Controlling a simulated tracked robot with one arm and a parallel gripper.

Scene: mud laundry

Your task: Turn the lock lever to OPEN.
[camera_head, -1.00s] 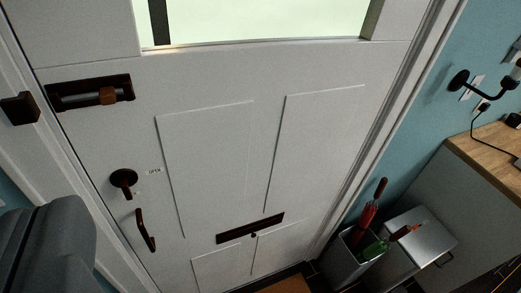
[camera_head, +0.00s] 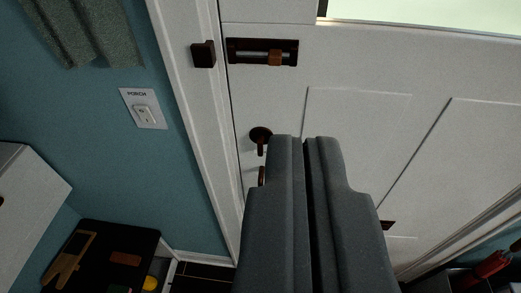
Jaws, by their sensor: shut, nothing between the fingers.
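The lock lever (camera_head: 261,136) is dark brown on a round plate near the left edge of the white door (camera_head: 350,75). Its short arm hangs down. My gripper (camera_head: 304,142), with two dark grey fingers, is shut and empty. In the picture its tips lie just right of the lever; I cannot tell how far they are from the door. The OPEN label seen earlier beside the lever is hidden behind my fingers. Below the lever, the dark pull handle (camera_head: 262,176) is mostly hidden by my gripper.
A dark sliding bolt (camera_head: 262,52) sits above the lever, with its keeper (camera_head: 203,54) on the frame. A switch marked PORCH (camera_head: 144,110) is on the blue wall. A dark-topped unit (camera_head: 105,260) stands lower left. A red object (camera_head: 490,265) is at lower right.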

